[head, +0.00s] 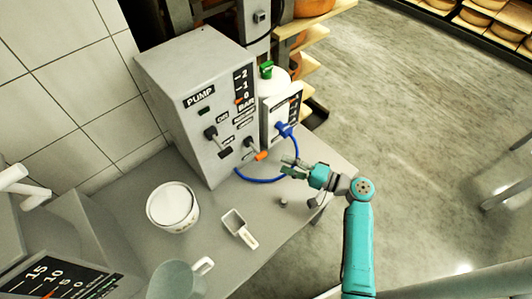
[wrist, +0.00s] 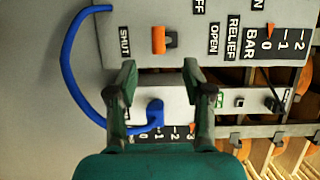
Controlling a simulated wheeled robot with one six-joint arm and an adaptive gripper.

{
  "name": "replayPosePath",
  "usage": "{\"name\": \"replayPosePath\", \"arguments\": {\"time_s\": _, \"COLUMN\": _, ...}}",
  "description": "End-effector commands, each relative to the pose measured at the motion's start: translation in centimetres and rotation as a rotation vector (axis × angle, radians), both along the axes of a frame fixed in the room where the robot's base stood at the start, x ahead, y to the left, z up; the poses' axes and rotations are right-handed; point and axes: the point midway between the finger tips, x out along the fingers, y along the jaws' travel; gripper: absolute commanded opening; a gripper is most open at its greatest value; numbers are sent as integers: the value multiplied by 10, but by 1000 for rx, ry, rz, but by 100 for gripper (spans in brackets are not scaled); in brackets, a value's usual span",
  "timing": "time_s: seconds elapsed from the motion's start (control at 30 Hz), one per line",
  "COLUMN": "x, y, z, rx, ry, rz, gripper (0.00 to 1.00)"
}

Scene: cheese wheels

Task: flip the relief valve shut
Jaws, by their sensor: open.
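The relief valve lever (head: 261,155) has an orange tip and sits low on the front of the grey pump box (head: 180,75). In the wrist view the orange lever (wrist: 158,40) shows between SHUT and OPEN labels, its tip toward the SHUT side; the lever sticks out, so its exact setting is hard to tell. My gripper (head: 286,168) is open and empty, to the right of the lever and apart from it in the head view. In the wrist view my gripper's fingertips (wrist: 157,72) straddle the lever's line, just below it in the picture.
A blue hose (head: 258,181) loops from the pump box to a white panel (head: 280,115) close to my gripper.

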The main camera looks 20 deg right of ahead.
Motion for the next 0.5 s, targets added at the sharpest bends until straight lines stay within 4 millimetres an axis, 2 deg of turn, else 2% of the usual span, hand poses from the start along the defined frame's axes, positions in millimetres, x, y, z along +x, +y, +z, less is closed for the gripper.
{"name": "replayPosePath", "arguments": {"time_s": 0.5, "x": 61, "y": 53, "z": -4, "rx": -1, "ry": -1, "rz": 2, "gripper": 51}}
